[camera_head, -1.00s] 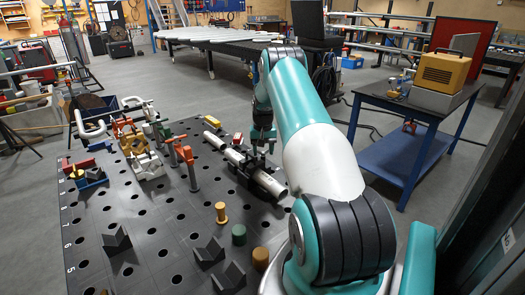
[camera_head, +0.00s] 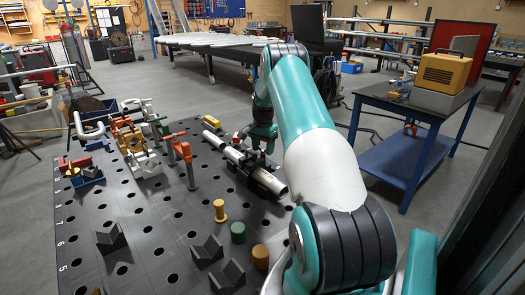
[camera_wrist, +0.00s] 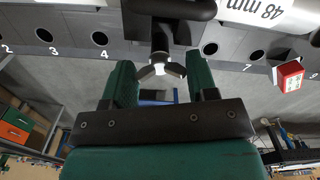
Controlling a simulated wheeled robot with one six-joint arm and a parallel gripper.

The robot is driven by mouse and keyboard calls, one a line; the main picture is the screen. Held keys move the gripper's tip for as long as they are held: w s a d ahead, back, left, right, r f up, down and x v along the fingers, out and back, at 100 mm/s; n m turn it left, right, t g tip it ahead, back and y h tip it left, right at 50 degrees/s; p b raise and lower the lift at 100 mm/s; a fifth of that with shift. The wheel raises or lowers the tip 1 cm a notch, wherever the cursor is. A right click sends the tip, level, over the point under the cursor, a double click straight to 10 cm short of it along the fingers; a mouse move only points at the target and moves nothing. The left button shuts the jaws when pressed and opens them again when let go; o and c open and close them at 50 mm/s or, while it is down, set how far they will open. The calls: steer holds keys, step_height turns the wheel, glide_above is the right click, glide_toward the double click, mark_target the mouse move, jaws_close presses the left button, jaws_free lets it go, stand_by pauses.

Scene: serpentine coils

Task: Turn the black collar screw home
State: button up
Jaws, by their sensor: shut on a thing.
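A long pale tube (camera_head: 213,141) lies diagonally on the dark perforated table (camera_head: 160,215). A black collar or clamp (camera_head: 268,180) shows around it. In the wrist view the tube (camera_wrist: 265,10), marked "48 mm", crosses the top right beside the black collar (camera_wrist: 170,8). The black collar screw (camera_wrist: 160,38) extends from the collar toward my gripper, with a forked, pale-tipped end. In the head view my gripper (camera_head: 262,138) is at the tube's far side; the screw is hidden there.
A red block (camera_wrist: 289,76) with white marks sits near the table edge. Yellow (camera_head: 219,210), green (camera_head: 238,232) and brown (camera_head: 260,257) pegs, dark V-blocks (camera_head: 207,251) and orange-topped clamps (camera_head: 186,160) stand nearer and left. A blue cart (camera_head: 410,155) stands right.

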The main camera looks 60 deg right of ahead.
steer(key=shift+w+r+m, duration=0.2)
steer(key=shift+r+m, duration=0.05)
steer(key=shift+m, duration=0.55)
steer(key=shift+d+r, duration=0.1)
steer(key=o, duration=0.7)
steer(key=shift+c, duration=0.2)
steer(key=shift+b, duration=0.3)
step_height(320, 180, up, 17)
steer(key=b, duration=0.2)
